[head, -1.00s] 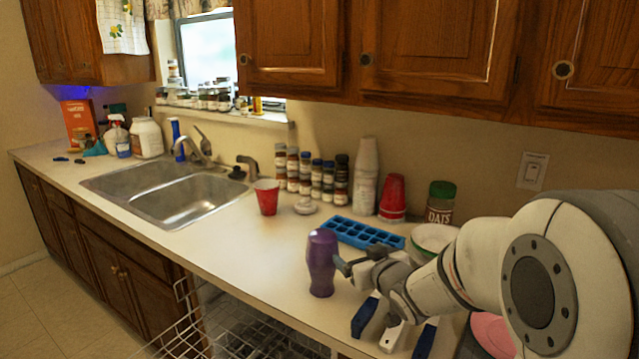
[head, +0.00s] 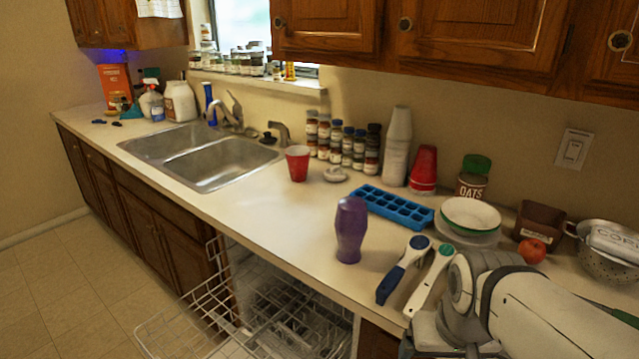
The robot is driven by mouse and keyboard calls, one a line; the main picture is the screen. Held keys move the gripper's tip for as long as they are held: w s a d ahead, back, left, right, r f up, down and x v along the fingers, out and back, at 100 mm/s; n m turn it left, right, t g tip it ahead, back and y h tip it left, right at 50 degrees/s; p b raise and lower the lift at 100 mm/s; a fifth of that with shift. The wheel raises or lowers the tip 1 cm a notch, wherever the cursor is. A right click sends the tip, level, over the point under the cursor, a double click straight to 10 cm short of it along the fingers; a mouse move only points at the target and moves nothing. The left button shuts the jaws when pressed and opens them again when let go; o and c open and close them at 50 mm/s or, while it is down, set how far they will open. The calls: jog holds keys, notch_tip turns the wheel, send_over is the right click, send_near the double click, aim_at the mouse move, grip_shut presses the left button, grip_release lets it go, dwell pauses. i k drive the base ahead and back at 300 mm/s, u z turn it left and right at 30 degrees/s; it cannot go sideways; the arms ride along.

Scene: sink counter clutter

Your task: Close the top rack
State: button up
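The top rack (head: 185,318) is a white wire dishwasher rack. It is pulled out from the open dishwasher under the counter, and its front end reaches out over the tiled floor. Behind it, more white wire rack shows inside the dark dishwasher cavity (head: 262,268). My arm is at the lower right, over the counter's edge. My gripper is not in view; the arm runs out of the picture at the bottom, so its state and its distance from the rack are hidden.
A purple bottle (head: 350,230) stands near the counter's front edge above the dishwasher. Blue-handled (head: 404,268) and white-handled (head: 430,280) utensils lie close to my arm. A blue ice tray (head: 392,208) and bowls (head: 469,217) are behind. The floor (head: 70,300) at left is clear.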

aim_at(250, 341)
jog(key=u, duration=1.05)
jog(key=k, duration=0.35)
jog(key=u, duration=0.4)
jog(key=i, duration=0.5)
